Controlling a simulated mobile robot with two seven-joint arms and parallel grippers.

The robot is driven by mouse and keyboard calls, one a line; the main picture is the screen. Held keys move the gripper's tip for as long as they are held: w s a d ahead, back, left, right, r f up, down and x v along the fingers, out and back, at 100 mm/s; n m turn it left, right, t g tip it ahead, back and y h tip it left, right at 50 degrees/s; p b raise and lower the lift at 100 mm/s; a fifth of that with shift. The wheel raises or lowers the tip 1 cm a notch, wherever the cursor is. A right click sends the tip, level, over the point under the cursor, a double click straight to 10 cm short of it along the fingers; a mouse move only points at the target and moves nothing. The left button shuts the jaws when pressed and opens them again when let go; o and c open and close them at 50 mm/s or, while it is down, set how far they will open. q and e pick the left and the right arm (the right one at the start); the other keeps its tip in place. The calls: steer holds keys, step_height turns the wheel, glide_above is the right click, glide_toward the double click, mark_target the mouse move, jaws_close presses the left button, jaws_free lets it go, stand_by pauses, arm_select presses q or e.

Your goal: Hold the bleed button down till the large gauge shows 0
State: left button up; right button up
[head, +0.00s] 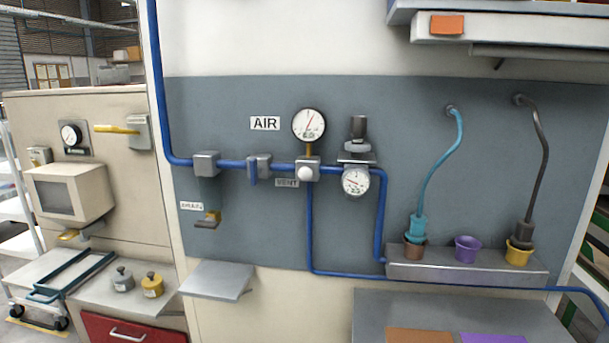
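The large gauge (309,125) is a round white dial on the blue-grey wall panel, right of the AIR sign. Its red needle points up and slightly right; the scale numbers are too small to read. Below it, on a grey block in the blue pipe, is a round white button (305,174), with a VENT label (287,183) at its lower left. Nothing touches the button. Neither of my grippers is in view.
A smaller gauge (356,181) hangs under a regulator (358,140) to the right. A valve with a blue handle (253,170) is left of the button. A small grey shelf (216,280) and a metal rack (467,268) with cups jut out below. Space before the button is clear.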

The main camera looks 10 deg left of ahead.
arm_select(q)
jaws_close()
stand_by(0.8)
